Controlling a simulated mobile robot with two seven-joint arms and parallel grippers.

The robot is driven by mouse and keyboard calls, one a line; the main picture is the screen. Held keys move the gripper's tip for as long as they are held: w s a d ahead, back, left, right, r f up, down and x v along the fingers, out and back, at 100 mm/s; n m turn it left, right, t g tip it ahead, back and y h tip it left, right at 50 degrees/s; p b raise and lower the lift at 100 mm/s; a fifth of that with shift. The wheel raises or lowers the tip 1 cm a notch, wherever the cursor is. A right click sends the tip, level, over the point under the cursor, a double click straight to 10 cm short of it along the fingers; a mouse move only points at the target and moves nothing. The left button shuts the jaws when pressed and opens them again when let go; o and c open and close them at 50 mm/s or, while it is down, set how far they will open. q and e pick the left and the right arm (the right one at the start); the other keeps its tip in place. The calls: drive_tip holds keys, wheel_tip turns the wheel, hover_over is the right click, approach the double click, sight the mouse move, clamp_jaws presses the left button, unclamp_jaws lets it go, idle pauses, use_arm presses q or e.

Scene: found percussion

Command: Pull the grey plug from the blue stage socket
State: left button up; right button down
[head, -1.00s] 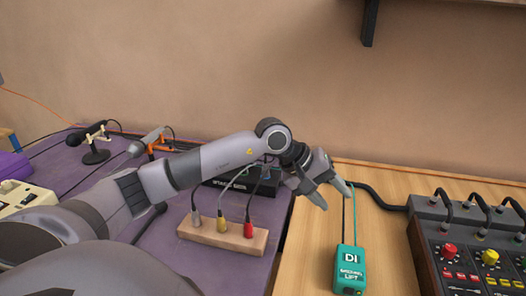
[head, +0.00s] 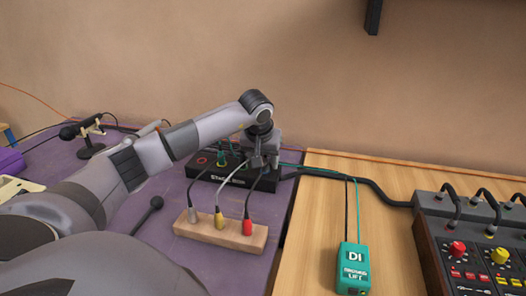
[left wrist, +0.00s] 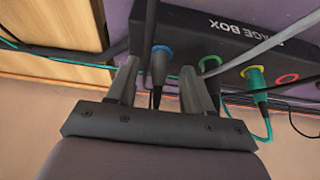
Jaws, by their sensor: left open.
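The black stage box (head: 203,170) lies at the back of the purple cloth; it also shows in the left wrist view (left wrist: 190,22). Its blue-ringed socket (left wrist: 162,48) holds a dark grey plug (left wrist: 158,68) with a cable hanging from it. My left gripper (head: 265,160) is above the right part of the box, pointing down. In the left wrist view its open fingers (left wrist: 158,90) stand on either side of the grey plug, with visible gaps. In the head view the gripper hides the blue socket. My right gripper is not in view.
A teal plug (left wrist: 257,88) sits in the yellow-ringed socket; the red-ringed one (left wrist: 287,78) looks empty. Grey cables pass close to my fingers. A wooden block (head: 205,229) with three coloured plugs stands in front. A teal DI box (head: 352,265) and mixer (head: 470,255) are right.

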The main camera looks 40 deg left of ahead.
sight(265, 158)
use_arm(q)
drive_tip(key=shift+w+f, duration=0.1)
drive_tip(key=shift+f, duration=0.25)
clamp_jaws()
drive_tip(key=shift+r, duration=0.1)
drive_tip(key=shift+r, duration=0.1)
drive_tip(key=shift+r+p, duration=1)
wheel_tip(265, 158, up, 3)
drive_tip(key=p, duration=0.3)
